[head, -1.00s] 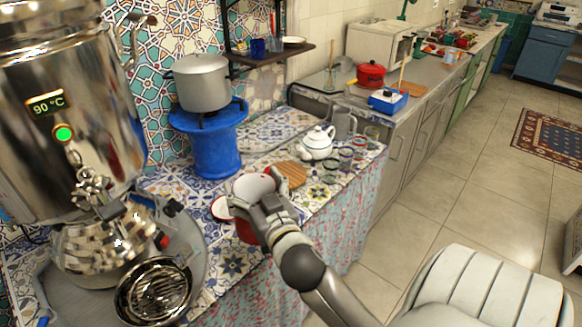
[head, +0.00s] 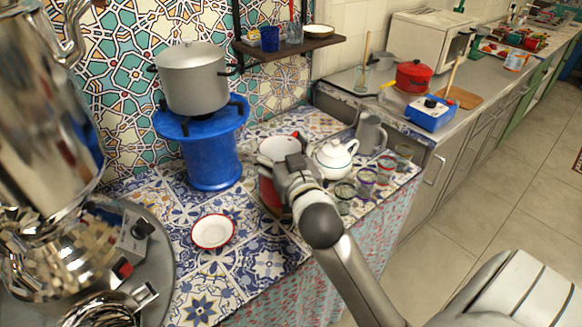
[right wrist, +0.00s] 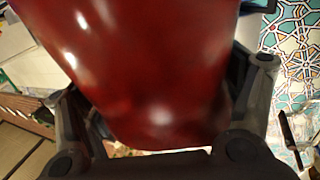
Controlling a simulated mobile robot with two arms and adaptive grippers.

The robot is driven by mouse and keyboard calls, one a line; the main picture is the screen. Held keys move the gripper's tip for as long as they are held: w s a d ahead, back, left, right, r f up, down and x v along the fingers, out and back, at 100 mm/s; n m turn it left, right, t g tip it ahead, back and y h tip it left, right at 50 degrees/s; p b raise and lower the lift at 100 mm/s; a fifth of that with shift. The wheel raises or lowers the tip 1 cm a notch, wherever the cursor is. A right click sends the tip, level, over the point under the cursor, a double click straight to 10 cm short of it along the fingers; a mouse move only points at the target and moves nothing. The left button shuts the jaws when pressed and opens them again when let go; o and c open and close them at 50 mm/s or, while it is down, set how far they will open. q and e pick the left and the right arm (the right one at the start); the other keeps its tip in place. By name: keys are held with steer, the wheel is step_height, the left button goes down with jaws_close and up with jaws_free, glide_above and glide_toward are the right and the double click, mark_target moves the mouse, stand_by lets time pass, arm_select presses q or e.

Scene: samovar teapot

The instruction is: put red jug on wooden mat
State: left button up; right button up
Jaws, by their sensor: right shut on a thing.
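The red jug (head: 268,188), with a white inside, is upright among the tableware on the tiled counter in the head view. My right gripper (head: 294,172) is shut on it from the right side. In the right wrist view the jug (right wrist: 150,70) fills the space between the fingers. The wooden mat is almost wholly hidden behind the jug and gripper; a thin brown edge (head: 273,210) shows at the jug's base. I cannot tell whether the jug touches the mat. My left gripper is not in view.
A white teapot (head: 333,160) stands close to the right of my gripper, with several small glasses (head: 366,180) in front of it. A red-rimmed white saucer (head: 212,232) lies left of the jug. A grey pot (head: 193,80) sits on a blue stand (head: 205,155) behind.

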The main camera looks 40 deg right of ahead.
mark_target(285, 145)
steer(key=w+d, duration=0.1)
steer(key=w+d+f, duration=0.1)
steer(key=w+d, duration=0.1)
steer(key=shift+w+d+f, duration=0.1)
steer(key=shift+w+f, duration=0.05)
steer(key=shift+f, duration=0.2)
steer(key=w+d+f, duration=0.4)
steer(key=f, duration=0.5)
steer(key=shift+w+f+b, duration=0.2)
steer(key=shift+f+b, duration=0.1)
steer(key=shift+b, duration=0.05)
steer(key=shift+d+f, duration=0.1)
steer(key=shift+f, duration=0.05)
steer(key=o, duration=1.7)
steer(key=shift+f, duration=0.1)
steer(key=shift+c, duration=0.2)
